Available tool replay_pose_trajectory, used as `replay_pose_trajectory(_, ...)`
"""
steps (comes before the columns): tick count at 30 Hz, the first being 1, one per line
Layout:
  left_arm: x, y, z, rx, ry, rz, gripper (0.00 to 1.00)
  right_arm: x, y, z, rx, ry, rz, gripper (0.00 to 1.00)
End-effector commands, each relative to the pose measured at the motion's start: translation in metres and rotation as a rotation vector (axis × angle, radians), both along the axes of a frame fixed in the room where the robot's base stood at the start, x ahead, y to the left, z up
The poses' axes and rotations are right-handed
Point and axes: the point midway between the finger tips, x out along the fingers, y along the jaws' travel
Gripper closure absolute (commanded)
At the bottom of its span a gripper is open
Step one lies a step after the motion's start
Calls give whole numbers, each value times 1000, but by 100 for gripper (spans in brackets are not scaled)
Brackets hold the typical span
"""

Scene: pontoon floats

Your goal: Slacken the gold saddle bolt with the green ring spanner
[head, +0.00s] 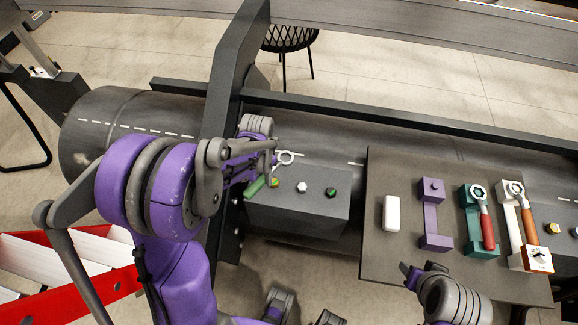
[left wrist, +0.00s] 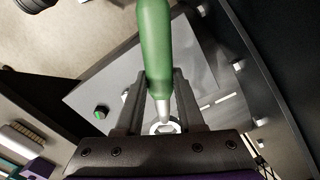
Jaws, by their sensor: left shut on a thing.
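My left gripper (head: 268,158) is shut on the green ring spanner, above the left end of the grey block. The spanner's green handle (head: 255,187) points down and its pale ring (head: 286,157) sticks out to the right. In the left wrist view the green handle (left wrist: 155,45) runs up from between the fingers, with the ring (left wrist: 166,127) near the jaw base. A small gold bolt (head: 552,229) shows at the far right, apart from the spanner. My right gripper (head: 424,270) looks open and empty at the front edge of the board.
The grey block (head: 300,218) carries several small knobs, among them a white one (head: 302,187) and a green one (head: 331,191). The dark board (head: 390,255) holds a purple holder (head: 431,215), a red-handled spanner (head: 486,222) and an orange-handled spanner (head: 527,220). A dark upright frame (head: 232,70) stands beside my left arm.

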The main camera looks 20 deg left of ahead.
Motion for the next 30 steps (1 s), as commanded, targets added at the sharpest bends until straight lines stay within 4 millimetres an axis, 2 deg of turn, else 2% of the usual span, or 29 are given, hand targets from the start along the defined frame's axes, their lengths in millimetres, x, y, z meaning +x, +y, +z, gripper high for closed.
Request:
replay_pose_trajectory(1, -15, 11, -8, 0, 1, -21, 100, -1, 0, -7, 0, 3, 0, 50)
replay_pose_trajectory(3, -29, 21, -12, 0, 0, -60, 100, -2, 0, -11, 0, 5, 0, 50)
replay_pose_trajectory(8, -48, 33, -17, 1, -3, -112, 100, -3, 0, -15, 0, 6, 0, 50)
replay_pose_trajectory(23, -50, 34, -18, 1, -3, -124, 100, -3, 0, -17, 0, 7, 0, 50)
replay_pose_trajectory(30, -51, 34, -33, 1, -2, -123, 100, -6, 0, -32, 0, 12, 0, 50)
